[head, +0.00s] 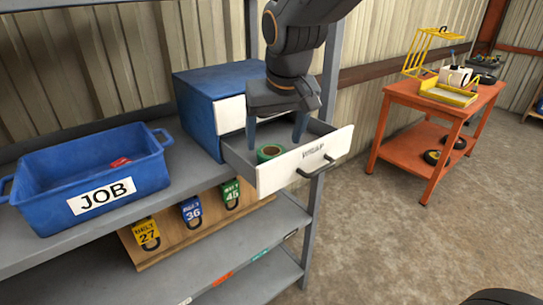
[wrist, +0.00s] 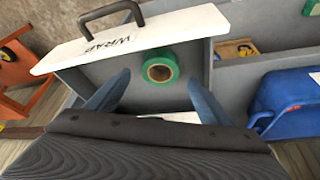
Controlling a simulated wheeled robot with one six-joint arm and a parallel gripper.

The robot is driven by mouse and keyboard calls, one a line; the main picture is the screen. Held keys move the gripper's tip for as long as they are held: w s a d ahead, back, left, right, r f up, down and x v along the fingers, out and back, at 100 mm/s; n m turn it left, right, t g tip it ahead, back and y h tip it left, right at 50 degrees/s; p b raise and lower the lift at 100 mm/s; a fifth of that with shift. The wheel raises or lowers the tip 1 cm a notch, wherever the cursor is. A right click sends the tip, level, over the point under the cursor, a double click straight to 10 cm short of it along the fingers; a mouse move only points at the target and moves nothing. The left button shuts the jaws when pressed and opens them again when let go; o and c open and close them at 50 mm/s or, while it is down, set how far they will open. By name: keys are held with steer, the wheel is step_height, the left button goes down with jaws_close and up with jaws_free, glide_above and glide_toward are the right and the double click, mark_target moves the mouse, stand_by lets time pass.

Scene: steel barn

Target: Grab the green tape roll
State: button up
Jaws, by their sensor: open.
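The green tape roll (head: 269,152) lies in the open drawer (head: 299,164), whose white front reads WRAP. In the wrist view the roll (wrist: 161,68) lies flat with its tan core facing up, near the drawer front. My gripper (head: 276,137) is over the drawer, pointing down, with its fingers apart and nothing between them. In the wrist view my gripper (wrist: 158,96) has one finger on each side of the picture, and the roll appears beyond the tips, roughly midway between them. The exact height of the fingertips above the roll is hard to tell.
The blue cabinet (head: 203,110) stands on the grey shelf behind the drawer. A blue JOB bin (head: 60,193) with a red item stands at left. A shelf post (head: 318,205) rises beside the drawer. An orange cart (head: 393,101) stands at right on open floor.

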mark_target(273, 148)
steer(key=p+x, duration=0.1)
steer(key=x, duration=0.3)
steer(key=shift+f, duration=0.4)
steer(key=c, duration=1.2)
steer(key=shift+o, duration=0.2)
steer(key=shift+r, duration=0.2)
